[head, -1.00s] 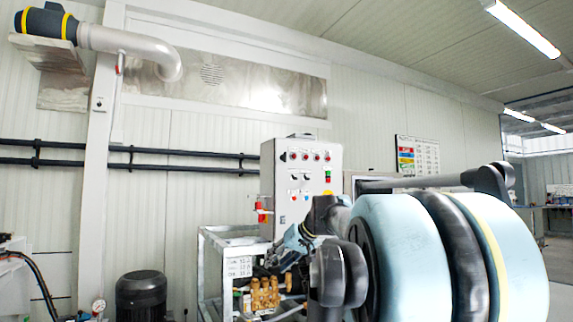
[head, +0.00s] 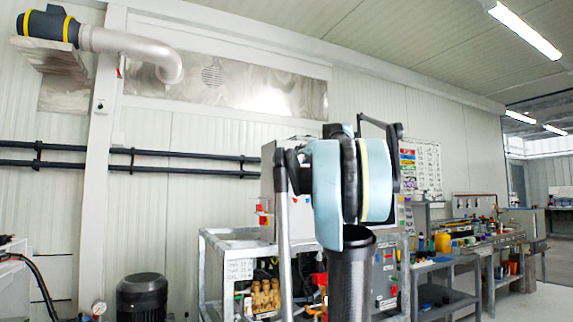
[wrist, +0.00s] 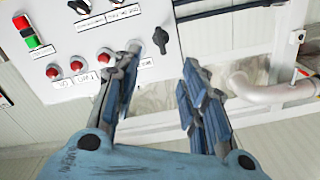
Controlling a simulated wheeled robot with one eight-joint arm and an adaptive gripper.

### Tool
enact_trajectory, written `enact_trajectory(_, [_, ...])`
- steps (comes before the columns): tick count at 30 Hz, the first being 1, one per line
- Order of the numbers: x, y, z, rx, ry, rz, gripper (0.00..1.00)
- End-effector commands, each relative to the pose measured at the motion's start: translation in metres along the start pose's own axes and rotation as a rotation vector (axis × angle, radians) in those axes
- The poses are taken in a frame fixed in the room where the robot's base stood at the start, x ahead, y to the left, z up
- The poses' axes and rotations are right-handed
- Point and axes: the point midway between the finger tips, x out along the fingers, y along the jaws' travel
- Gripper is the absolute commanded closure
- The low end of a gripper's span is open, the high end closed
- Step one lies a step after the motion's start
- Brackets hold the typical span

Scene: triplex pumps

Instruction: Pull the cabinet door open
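The grey control cabinet (head: 267,188) stands on a metal frame in the head view, with most of its front hidden behind my arm. In the wrist view its door panel (wrist: 75,30) fills the upper left, turned roughly upside down, with red lamps, labels and a green-red switch. A black knob-like handle (wrist: 160,37) sits near the panel's edge. My gripper (wrist: 162,58) is open, its two blue-grey fingers apart, with the handle just beyond the gap and closer to the left finger. I cannot tell whether that finger touches it. The door looks closed.
The metal frame (head: 215,240) under the cabinet holds brass pump parts (head: 264,296). A black motor (head: 142,297) stands at the lower left. Workbenches (head: 445,262) with tools and bottles line the right. Dark pipes (head: 200,166) run along the wall.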

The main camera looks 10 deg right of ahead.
Motion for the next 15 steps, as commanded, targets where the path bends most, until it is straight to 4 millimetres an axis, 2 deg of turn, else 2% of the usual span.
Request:
enact_trajectory(3, [0.022, -0.001, 0.000, 0.000, -0.002, -0.003, 0.61])
enact_trajectory(15, [0.088, -0.001, 0.001, 0.000, -0.002, -0.003, 0.61])
